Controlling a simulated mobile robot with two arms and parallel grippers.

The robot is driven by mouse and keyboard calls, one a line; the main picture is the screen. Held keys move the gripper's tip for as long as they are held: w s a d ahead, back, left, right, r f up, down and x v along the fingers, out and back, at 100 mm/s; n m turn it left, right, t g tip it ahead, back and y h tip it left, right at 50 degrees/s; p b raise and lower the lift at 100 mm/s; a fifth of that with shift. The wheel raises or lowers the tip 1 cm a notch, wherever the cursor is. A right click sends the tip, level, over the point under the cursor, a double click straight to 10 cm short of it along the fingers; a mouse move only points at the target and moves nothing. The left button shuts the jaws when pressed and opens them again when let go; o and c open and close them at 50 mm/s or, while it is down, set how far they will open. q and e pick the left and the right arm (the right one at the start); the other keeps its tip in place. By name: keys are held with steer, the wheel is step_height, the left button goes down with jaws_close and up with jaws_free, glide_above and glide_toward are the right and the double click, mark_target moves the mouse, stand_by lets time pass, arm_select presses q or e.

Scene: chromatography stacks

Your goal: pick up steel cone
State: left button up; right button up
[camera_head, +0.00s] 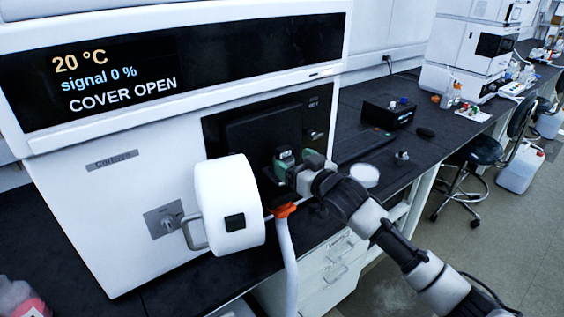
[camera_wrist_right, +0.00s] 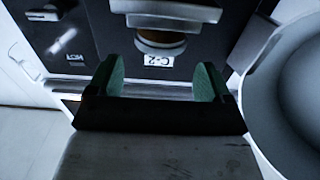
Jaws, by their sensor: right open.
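My right gripper (camera_head: 297,162) is in front of the dark opening of the white instrument (camera_head: 115,205). In the right wrist view its green-padded fingers (camera_wrist_right: 160,80) are apart with nothing between them. Just beyond the fingertips, a round metallic piece with a brownish rim (camera_wrist_right: 161,40) sits under a pale block, above a label reading C-2. It may be the steel cone, but its shape is partly hidden and I cannot be sure. In the head view the gripper hides this spot. My left gripper is not in view.
A white rounded cover (camera_head: 225,195) stands swung open left of my gripper. A white hose (camera_head: 287,260) with an orange fitting (camera_head: 284,210) hangs below. A white dish (camera_head: 364,175), a small metallic object (camera_head: 403,156) and a black box (camera_head: 388,114) are on the dark bench.

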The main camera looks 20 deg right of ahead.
mark_target(286, 158)
steer(key=x, duration=0.2)
steer(key=f+p+x, duration=0.1)
steer(key=x, duration=0.2)
steer(key=c, duration=0.9)
steer(key=shift+r, duration=0.1)
